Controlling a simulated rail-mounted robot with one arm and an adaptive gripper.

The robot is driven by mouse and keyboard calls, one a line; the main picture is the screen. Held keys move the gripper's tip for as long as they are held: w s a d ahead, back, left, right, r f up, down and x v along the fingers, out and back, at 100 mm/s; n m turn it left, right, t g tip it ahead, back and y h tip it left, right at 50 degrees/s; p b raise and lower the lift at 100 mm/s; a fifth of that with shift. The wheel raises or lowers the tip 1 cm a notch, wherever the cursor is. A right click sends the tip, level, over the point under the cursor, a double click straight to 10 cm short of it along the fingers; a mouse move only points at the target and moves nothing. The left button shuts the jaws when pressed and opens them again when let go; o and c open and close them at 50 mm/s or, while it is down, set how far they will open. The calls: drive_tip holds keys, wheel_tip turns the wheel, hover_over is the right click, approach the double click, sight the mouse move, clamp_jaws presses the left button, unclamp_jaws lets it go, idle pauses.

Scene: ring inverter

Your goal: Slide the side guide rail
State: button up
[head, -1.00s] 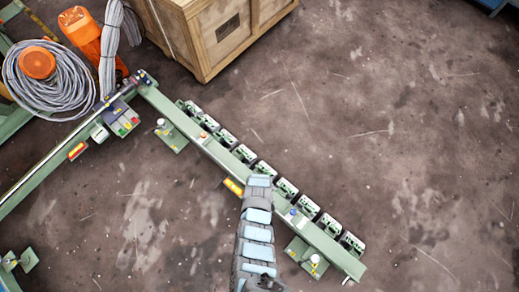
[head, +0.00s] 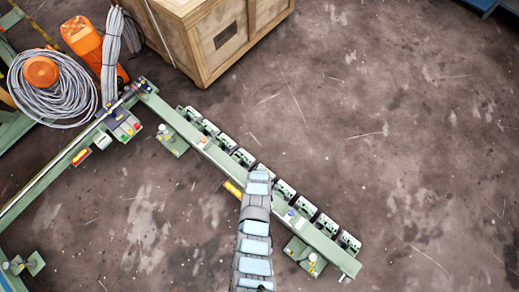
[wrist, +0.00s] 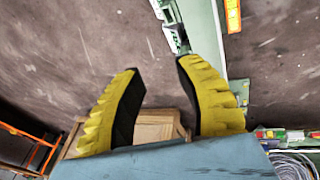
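A long green rail (head: 228,161) runs diagonally from upper left to lower right in the head view, with several dark-and-green blocks (head: 284,189) along its upper right side. I cannot tell which part is the side guide rail that slides. My arm (head: 255,225) reaches up from the bottom and covers the rail's middle; my gripper cannot be made out there. In the wrist view my gripper (wrist: 158,68) is open and empty, its two yellow fingers with black pads wide apart. The green rail (wrist: 204,28) passes beyond the right finger, which hides part of it. I cannot tell whether they touch.
A wooden crate (head: 222,35) stands at the top, near the rail's far end. A cable coil (head: 60,88) and orange equipment (head: 83,38) are at upper left, beside another green rail (head: 52,167) with a control box (head: 123,124). The floor at right is clear.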

drive_tip(key=shift+w+d+r+m+t+p, duration=0.15)
drive_tip(key=shift+w+r+t+p, duration=0.2)
drive_tip(key=shift+w+r, duration=0.35)
drive_tip(key=shift+w+r+m+t+p, duration=0.1)
drive_tip(key=shift+w+r+t+p, duration=0.3)
drive_tip(key=shift+r, duration=0.55)
drive_tip(key=shift+w+d+r+m+t+p, duration=0.1)
drive_tip(key=shift+w+r+m+t+p, duration=0.2)
drive_tip(key=shift+w+r, duration=0.4)
drive_tip(key=shift+s, duration=0.1)
